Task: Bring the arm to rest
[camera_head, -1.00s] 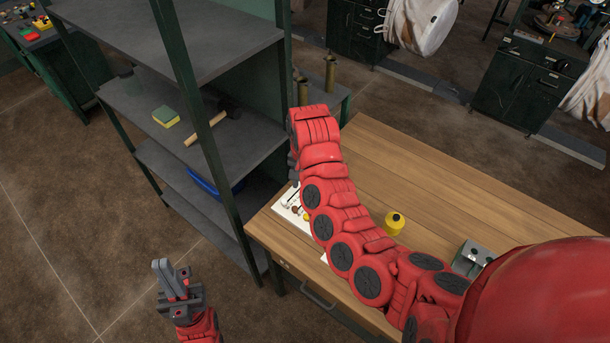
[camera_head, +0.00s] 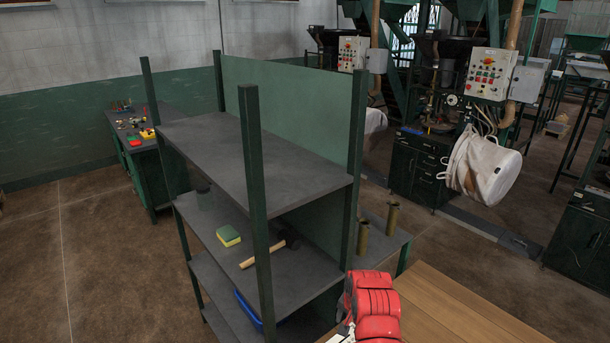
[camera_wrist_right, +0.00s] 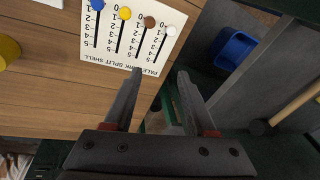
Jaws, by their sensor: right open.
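My right arm (camera_head: 372,305) shows only as a red section at the bottom of the head view, above the near corner of the wooden table (camera_head: 450,305). Its gripper is hidden there. In the right wrist view my right gripper (camera_wrist_right: 160,73) is open, with nothing between its two fingers. The fingers reach over the table edge, close to a white card (camera_wrist_right: 110,58) with several coloured sliders and number scales. My left gripper is out of both current views.
A dark shelf unit (camera_head: 250,160) stands left of the table. It holds a yellow-green sponge (camera_head: 228,236), a hammer (camera_head: 265,250) and a blue bin (camera_head: 247,308). A yellow object (camera_wrist_right: 9,50) is on the table. A white bulk bag (camera_head: 482,168) hangs at the back right.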

